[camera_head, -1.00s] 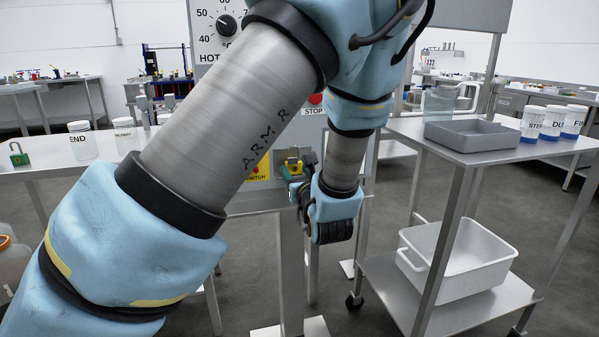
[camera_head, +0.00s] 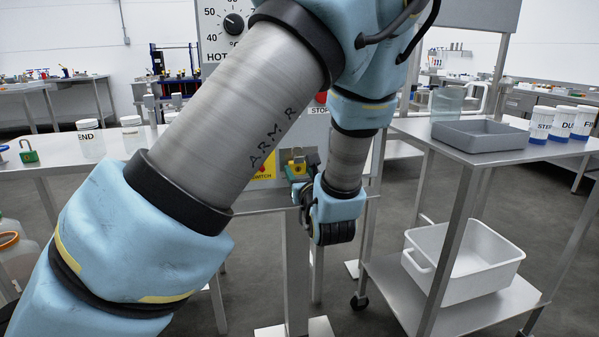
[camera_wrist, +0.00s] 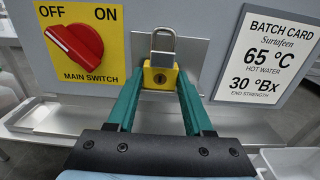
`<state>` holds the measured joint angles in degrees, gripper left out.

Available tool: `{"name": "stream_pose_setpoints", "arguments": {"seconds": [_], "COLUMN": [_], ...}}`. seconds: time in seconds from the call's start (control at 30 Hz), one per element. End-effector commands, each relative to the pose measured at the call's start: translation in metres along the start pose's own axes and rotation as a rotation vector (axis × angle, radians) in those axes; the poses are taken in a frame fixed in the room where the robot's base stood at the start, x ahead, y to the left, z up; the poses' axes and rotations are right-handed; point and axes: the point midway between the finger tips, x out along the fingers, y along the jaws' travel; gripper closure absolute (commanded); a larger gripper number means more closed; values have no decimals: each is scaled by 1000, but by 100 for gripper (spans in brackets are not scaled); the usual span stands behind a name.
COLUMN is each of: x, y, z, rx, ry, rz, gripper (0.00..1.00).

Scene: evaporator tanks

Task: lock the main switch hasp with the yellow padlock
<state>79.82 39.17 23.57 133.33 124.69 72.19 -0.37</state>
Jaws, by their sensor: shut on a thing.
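The yellow padlock (camera_wrist: 160,84) is upright between the two green fingers of my gripper (camera_wrist: 159,73), which is shut on its body. Its keyhole faces the wrist camera and its grey shackle points up, in front of a bare metal plate (camera_wrist: 195,55). I cannot tell whether the shackle passes through a hasp or is closed. The main switch (camera_wrist: 77,43) is a red knob on a yellow plate to the left, its handle slanting towards OFF. In the head view the padlock (camera_head: 297,166) shows small beside my gripper (camera_head: 299,180), partly behind my arm.
A batch card (camera_wrist: 266,58) is right of the metal plate.

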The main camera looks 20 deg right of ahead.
Motion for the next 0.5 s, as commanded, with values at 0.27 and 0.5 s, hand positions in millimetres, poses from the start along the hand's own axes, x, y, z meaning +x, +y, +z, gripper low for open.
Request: {"name": "stream_pose_setpoints", "arguments": {"seconds": [0.27, 0.5], "x": [0, 0], "y": [0, 0], "z": [0, 0], "rx": [0, 0], "ry": [0, 0], "rz": [0, 0], "gripper": [21, 14]}}
